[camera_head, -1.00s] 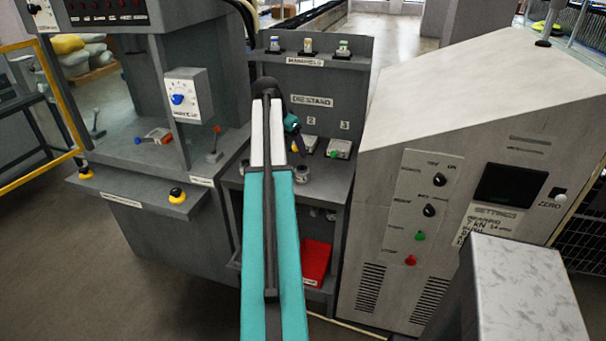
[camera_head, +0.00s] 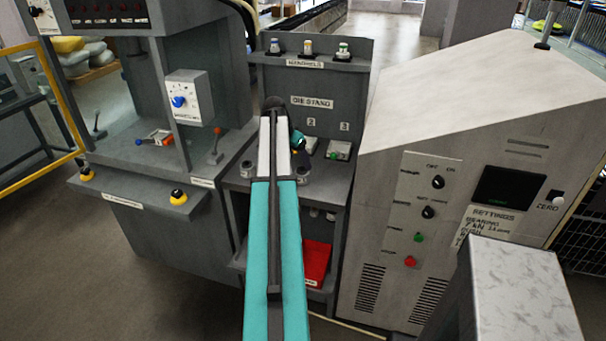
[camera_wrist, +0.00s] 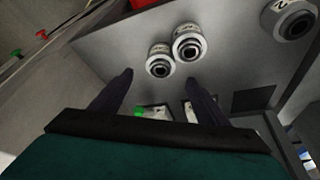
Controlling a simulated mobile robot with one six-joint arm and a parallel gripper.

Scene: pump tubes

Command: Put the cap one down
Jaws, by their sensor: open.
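In the wrist view, two grey ring-shaped caps with dark centres stand close side by side on a grey shelf. One cap (camera_wrist: 160,62) is left, the other cap (camera_wrist: 188,44) right. Their markings are too small to read, so I cannot tell which is cap one. A third cap (camera_wrist: 289,18) marked 2 stands apart at upper right. My gripper (camera_wrist: 158,82) is open, its dark fingers apart and nothing between them; the pair lies just beyond the tips. In the head view my gripper (camera_head: 306,145) is small and partly hidden behind my arm, above the stand's shelf.
The die stand (camera_head: 340,98) has a top shelf with several small coloured-top pieces (camera_head: 307,47). A red tray (camera_head: 316,262) lies below. A grey press (camera_head: 150,230) stands left, a sloped control cabinet (camera_head: 470,180) right.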

